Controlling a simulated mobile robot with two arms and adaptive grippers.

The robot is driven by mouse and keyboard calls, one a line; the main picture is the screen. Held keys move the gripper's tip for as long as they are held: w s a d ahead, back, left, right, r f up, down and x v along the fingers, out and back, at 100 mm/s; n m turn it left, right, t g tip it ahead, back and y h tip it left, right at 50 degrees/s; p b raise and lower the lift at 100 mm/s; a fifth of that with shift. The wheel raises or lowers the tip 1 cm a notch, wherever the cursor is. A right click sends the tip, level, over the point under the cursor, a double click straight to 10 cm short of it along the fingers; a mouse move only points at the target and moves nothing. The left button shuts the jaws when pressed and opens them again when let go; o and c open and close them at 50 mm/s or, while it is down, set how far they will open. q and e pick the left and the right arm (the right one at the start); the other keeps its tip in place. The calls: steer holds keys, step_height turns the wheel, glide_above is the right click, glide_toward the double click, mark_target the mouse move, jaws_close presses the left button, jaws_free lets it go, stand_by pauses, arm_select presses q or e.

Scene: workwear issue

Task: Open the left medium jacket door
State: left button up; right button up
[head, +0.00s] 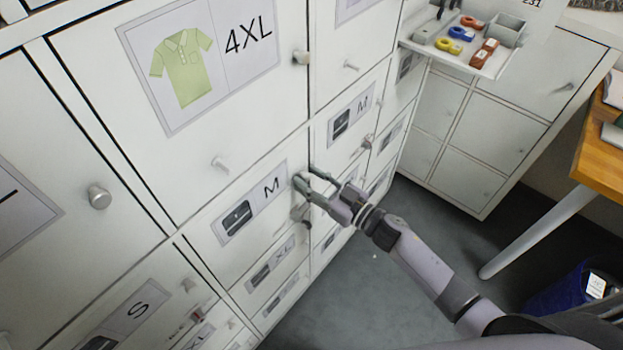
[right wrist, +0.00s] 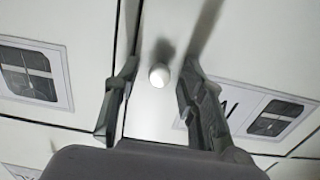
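The left medium jacket door (head: 222,252) is a white cabinet door with an M and dark jacket label (head: 250,204). It looks shut, flush with its neighbours. My right gripper (head: 306,180) is at its right edge and hides its knob in the head view. In the right wrist view, the round pale knob (right wrist: 159,76) shows between the two spread fingers of my right gripper (right wrist: 153,95), with a gap on each side. I cannot tell how deep the knob sits between them. My left gripper is not in view.
Another M door (head: 337,150) with its own knob (head: 367,141) is just right. The 4XL shirt door (head: 215,120) is above, and XL doors are below. An organiser tray (head: 462,45) and wooden table (head: 596,150) stand right. Grey floor (head: 375,255) is clear in front.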

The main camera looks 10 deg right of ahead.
jaws_close()
stand_by(0.7)
